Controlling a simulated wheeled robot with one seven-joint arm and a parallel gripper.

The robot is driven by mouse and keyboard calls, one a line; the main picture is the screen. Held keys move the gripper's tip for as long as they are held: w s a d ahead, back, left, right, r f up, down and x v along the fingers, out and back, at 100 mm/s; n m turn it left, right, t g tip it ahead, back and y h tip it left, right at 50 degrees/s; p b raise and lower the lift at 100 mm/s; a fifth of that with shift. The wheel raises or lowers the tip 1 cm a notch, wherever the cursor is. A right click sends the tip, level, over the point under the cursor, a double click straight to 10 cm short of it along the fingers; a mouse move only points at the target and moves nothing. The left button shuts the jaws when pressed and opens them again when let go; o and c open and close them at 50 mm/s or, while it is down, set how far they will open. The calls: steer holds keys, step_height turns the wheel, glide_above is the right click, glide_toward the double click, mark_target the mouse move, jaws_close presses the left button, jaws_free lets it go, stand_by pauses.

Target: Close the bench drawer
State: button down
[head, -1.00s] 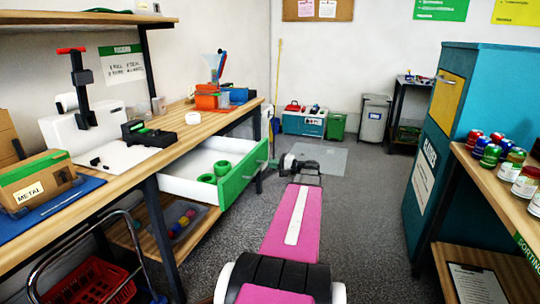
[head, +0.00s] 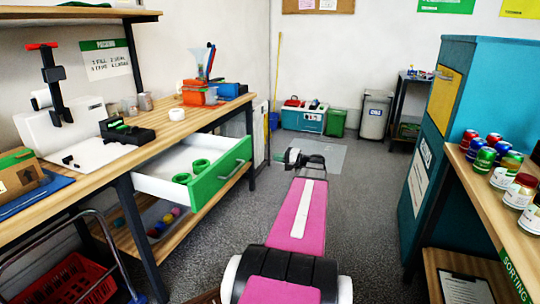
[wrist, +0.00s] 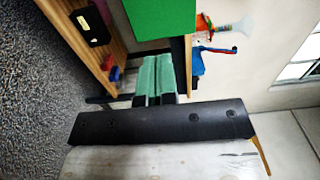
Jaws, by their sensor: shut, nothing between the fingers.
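The bench drawer (head: 160,186) stands open from the bench, with white sides and a green front (head: 207,186). A grey bar handle (head: 232,169) is on the front. Two green rings lie inside. My gripper (head: 290,156) is to the right of the drawer front in the head view, apart from the handle. In the wrist view my gripper (wrist: 153,62) shows its green-padded fingers together and empty. The green front (wrist: 165,18) is beyond the fingertips there; the handle is not seen in that view.
A red basket (head: 75,283) is at lower left. A teal cabinet (head: 455,110) and a shelf with several jars (head: 500,165) stand at right. The floor between is clear.

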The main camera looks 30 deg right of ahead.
mark_target(247, 151)
steer(key=x, duration=1.3)
steer(key=shift+a, duration=0.1)
steer(key=x, duration=2.9)
steer(key=shift+w+a, duration=0.1)
steer(key=shift+w+a+r, duration=0.1)
steer(key=shift+w+a, duration=0.05)
steer(key=shift+w, duration=0.05)
